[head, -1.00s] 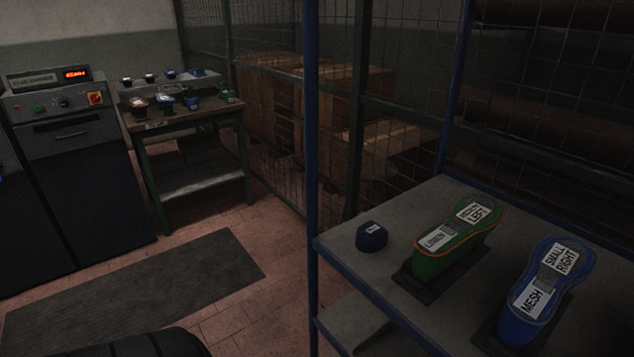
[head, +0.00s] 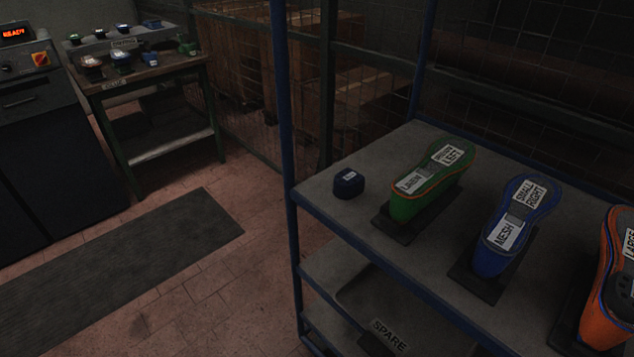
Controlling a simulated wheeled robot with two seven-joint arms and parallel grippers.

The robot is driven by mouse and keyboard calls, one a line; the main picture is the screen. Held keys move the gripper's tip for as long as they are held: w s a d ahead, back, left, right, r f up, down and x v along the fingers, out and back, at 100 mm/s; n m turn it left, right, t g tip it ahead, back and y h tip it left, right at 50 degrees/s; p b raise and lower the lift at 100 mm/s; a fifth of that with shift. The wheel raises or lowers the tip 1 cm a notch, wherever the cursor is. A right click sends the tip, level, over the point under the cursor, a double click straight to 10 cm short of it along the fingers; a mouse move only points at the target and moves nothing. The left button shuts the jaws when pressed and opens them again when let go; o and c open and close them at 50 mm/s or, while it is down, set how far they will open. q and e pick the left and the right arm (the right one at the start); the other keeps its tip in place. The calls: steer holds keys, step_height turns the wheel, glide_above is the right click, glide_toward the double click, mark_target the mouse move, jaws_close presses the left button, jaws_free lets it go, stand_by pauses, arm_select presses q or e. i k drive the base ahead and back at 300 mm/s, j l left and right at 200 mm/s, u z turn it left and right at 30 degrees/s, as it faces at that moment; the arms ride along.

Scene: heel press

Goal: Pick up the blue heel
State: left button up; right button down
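A small dark blue heel (head: 348,184) with a white label on top sits on the upper shelf of the rack (head: 322,200), near its left end. It stands apart from the green shoe form (head: 428,180) to its right. More small heel-like pieces, some of them blue, stand on the far workbench (head: 150,72); a blue one (head: 149,58) is near its middle. Neither of my grippers shows in the head view.
A blue shoe form (head: 515,225) and an orange one (head: 608,285) stand on dark bases further right on the shelf. A blue rack post (head: 287,120) rises at the left corner. A lower shelf holds a SPARE label (head: 388,334). Floor around the dark mat (head: 130,255) is clear.

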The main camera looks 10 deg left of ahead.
mark_target(347, 184)
steer(key=i+j+z, duration=0.3)
steer(key=j+z, duration=0.3)
steer(key=j, duration=0.15)
steer(key=i+j+z, duration=0.1)
steer(key=j+z, duration=0.15)
steer(key=j, duration=0.2)
steer(key=j+z, duration=0.3)
steer(key=j, duration=0.15)
steer(key=i, duration=0.05)
